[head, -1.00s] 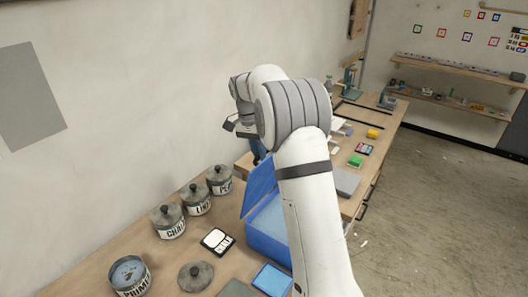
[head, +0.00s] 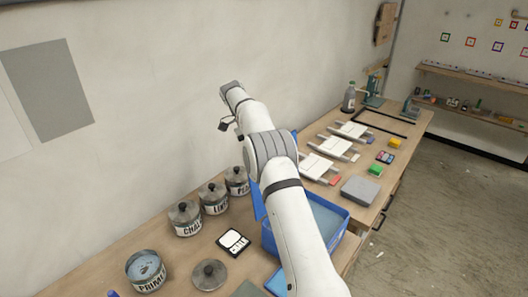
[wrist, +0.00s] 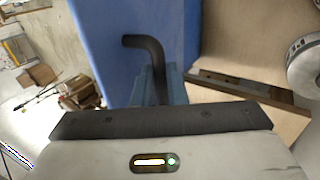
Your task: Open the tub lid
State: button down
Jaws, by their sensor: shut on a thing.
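The blue tub (head: 338,246) stands open on the bench, partly hidden behind my arm. Its blue lid (head: 257,201) stands raised at the tub's wall side, and my arm covers much of it. In the wrist view the lid (wrist: 110,35) fills the upper middle, with a dark bent handle (wrist: 146,44) in front of it. My gripper (wrist: 160,85) is shut on this handle. In the head view the jaws are hidden behind my arm.
Lidded grey cans (head: 214,197) stand along the wall. An open can (head: 146,270) and a loose round lid (head: 209,275) are at the front left. A grey box (head: 361,191) and small coloured blocks lie right of the tub.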

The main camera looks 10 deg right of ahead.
jog(key=shift+f, duration=0.45)
jog(key=c, duration=1.6)
grip_release()
jog(key=shift+w, duration=0.15)
jog(key=shift+o, duration=0.7)
jog(key=shift+r, duration=0.25)
jog(key=shift+d, duration=0.1)
